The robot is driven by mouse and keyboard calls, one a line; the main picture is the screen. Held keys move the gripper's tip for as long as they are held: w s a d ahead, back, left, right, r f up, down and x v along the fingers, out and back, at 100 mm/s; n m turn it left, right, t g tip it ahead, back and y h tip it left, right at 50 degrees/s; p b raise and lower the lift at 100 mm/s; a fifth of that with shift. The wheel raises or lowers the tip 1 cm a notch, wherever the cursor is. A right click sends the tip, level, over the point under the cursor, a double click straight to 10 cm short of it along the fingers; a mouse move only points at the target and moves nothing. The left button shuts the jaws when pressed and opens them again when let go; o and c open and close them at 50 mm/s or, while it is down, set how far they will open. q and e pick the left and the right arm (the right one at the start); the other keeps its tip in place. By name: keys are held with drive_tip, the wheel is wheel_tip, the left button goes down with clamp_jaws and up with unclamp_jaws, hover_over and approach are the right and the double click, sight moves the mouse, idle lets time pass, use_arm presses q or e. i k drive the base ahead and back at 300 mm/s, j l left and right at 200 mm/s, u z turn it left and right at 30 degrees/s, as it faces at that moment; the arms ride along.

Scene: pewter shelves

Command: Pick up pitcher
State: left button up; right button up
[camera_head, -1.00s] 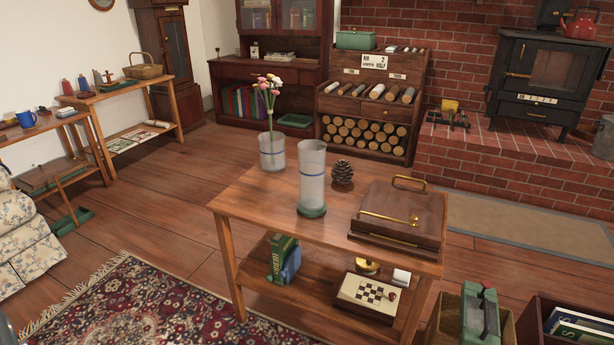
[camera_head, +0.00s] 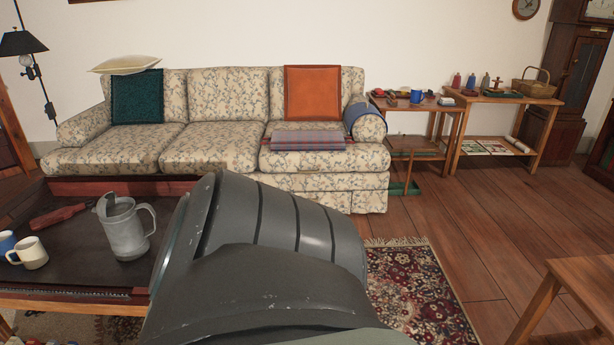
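A grey metal pitcher (camera_head: 126,228) with a handle on its right side and a spout at its upper left stands upright on a dark-topped table (camera_head: 70,250) at the left. A large dark grey part of my own arm fills the lower middle of the view, just right of the pitcher and in front of the table's right end. It does not cover the pitcher. Neither of my grippers shows, so I cannot see where they are relative to the pitcher.
A cream mug (camera_head: 29,254), a blue mug (camera_head: 6,243) and a red-handled tool (camera_head: 60,215) share the table with the pitcher. A floral sofa (camera_head: 215,145) stands behind. Open wooden floor (camera_head: 450,220) and a rug (camera_head: 420,290) lie to the right.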

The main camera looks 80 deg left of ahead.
sight(120, 217)
drive_tip(key=j+u, duration=0.1)
drive_tip(key=u, duration=3.65)
drive_tip(key=l+u, duration=0.1)
drive_tip(key=u, duration=0.3)
drive_tip(key=l+u, duration=0.15)
drive_tip(key=u, duration=0.3)
drive_tip(key=l+u, duration=0.15)
drive_tip(key=u, duration=0.25)
drive_tip(key=l+u, duration=0.2)
drive_tip(key=l, duration=0.15)
drive_tip(key=k+l+u, duration=0.15)
drive_tip(key=l, duration=0.2)
drive_tip(key=k+l+u, duration=0.2)
drive_tip(key=l, duration=0.2)
drive_tip(key=i, duration=0.05)
